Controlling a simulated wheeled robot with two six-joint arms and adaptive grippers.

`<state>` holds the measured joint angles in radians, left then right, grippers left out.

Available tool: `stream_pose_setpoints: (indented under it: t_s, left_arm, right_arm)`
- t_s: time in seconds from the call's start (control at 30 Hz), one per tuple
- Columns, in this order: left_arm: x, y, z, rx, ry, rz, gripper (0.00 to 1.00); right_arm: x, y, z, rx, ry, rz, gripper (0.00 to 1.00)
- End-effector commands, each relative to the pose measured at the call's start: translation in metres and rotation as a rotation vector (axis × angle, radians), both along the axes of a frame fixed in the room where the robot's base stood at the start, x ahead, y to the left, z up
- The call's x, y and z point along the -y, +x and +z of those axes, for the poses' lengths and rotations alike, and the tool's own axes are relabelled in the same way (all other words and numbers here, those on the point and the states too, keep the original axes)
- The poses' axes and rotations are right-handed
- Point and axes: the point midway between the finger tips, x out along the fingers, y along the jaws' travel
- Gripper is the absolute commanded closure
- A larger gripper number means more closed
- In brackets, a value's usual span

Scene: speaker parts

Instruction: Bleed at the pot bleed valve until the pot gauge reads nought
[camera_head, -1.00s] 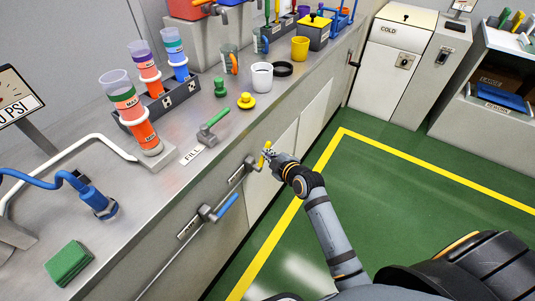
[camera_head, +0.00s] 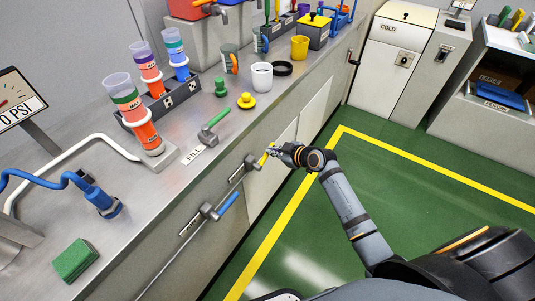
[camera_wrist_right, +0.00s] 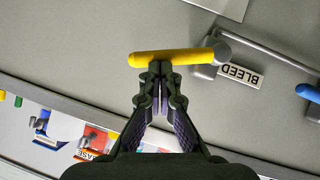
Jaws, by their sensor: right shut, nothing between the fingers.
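The bleed valve has a yellow lever handle (camera_head: 266,157) on the bench's front face. In the right wrist view the yellow handle (camera_wrist_right: 165,59) lies roughly level, beside a label reading BLEED (camera_wrist_right: 240,75). My right gripper (camera_head: 274,150) is shut with nothing between its fingers. Its fingertips (camera_wrist_right: 159,70) are at the handle's edge and appear to touch it. A gauge (camera_head: 18,100) stands at the left edge of the head view, partly cut off. The visible part of its readout says 0 PSI. My left gripper is not in view.
A blue-handled valve (camera_head: 228,204) sits lower left of the yellow one. A green-handled valve (camera_head: 218,119) marked FILL is on the bench top. Tube rack (camera_head: 168,106), white cup (camera_head: 262,76), yellow knob (camera_head: 246,100) and green sponge (camera_head: 74,260) stand there. The floor right is clear.

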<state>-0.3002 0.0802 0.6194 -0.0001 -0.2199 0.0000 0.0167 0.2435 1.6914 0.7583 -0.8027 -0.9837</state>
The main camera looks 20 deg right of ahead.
Motion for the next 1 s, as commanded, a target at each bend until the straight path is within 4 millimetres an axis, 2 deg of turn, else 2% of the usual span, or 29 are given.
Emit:
stream_pose_setpoints:
  t_s: [0.3, 0.6, 0.87, 1.0]
  left_arm:
    - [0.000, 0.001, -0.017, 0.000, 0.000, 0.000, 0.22]
    - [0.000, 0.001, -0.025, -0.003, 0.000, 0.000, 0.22]
    - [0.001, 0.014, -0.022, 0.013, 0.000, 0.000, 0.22]
    - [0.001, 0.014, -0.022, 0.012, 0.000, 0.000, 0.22]
  right_arm:
    - [0.009, 0.007, -0.016, -0.134, 0.172, 0.000, 1.00]
    - [0.011, 0.009, -0.022, -0.133, 0.172, 0.000, 1.00]
    - [0.012, 0.010, -0.023, -0.132, 0.171, 0.000, 1.00]
    - [0.012, 0.010, -0.022, -0.132, 0.171, 0.000, 1.00]
